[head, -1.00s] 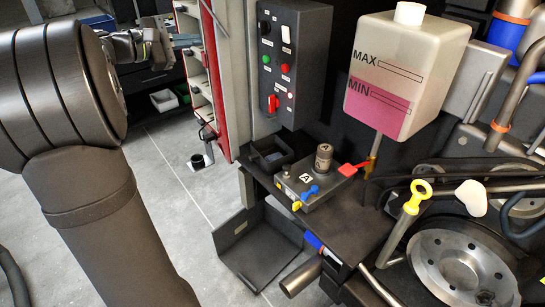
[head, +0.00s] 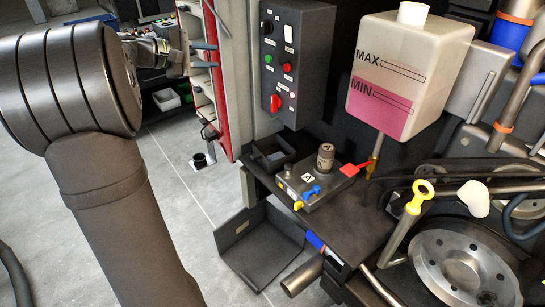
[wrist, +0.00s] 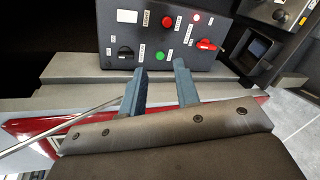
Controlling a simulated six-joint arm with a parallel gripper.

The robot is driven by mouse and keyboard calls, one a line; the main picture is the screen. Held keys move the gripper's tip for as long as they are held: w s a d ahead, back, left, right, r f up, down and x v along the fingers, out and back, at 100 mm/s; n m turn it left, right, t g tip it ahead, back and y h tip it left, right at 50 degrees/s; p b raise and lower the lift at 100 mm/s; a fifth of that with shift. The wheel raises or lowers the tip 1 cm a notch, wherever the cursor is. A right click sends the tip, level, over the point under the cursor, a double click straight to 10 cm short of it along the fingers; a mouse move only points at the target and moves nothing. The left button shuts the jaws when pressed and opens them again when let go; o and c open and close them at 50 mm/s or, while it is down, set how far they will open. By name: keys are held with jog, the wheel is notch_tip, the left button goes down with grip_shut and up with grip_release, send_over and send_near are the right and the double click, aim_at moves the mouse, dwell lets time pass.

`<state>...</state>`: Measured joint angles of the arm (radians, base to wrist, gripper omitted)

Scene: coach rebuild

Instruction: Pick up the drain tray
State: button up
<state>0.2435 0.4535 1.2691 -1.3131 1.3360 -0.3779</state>
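A dark, open-sided tray (head: 262,250) sits low by the floor, below the dark shelf; I take it as the drain tray. Part of its right side is hidden under the shelf and pipe. My gripper (head: 212,45) is at the upper left in the head view, in front of the red-edged rack and well above and away from the tray. In the wrist view my gripper (wrist: 160,68) shows two blue-grey fingers, apart and with nothing between them. They point toward the control box.
The grey control box (head: 292,60) with knobs and buttons stands right of my gripper. A small dark bin (head: 289,153) and a valve block (head: 312,190) sit on the shelf. The white reservoir (head: 408,75) hangs at right. Grey floor left of the tray is clear.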

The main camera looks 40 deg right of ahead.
jog(key=d+f+m+g+y, duration=0.1)
jog(key=d+f+m+y, duration=0.2)
jog(key=d+f+m, duration=0.35)
jog(key=d+f+m+y, duration=0.2)
jog(key=d+f+m, duration=0.15)
jog(key=f, duration=0.55)
jog(key=m+t+y, duration=0.1)
jog(key=m+y, duration=0.4)
jog(key=m, duration=0.9)
send_near(282, 159)
jog(key=x, duration=0.4)
jog(key=shift+d+f, duration=0.2)
jog(key=shift+d, duration=0.35)
jog(key=shift+a+x, duration=0.15)
jog(key=shift+x, duration=1.1)
jog(key=shift+a+x, duration=0.1)
jog(key=shift+x, duration=1.2)
jog(key=shift+w+f, duration=0.1)
jog(key=shift+f, duration=0.3)
grip_shut()
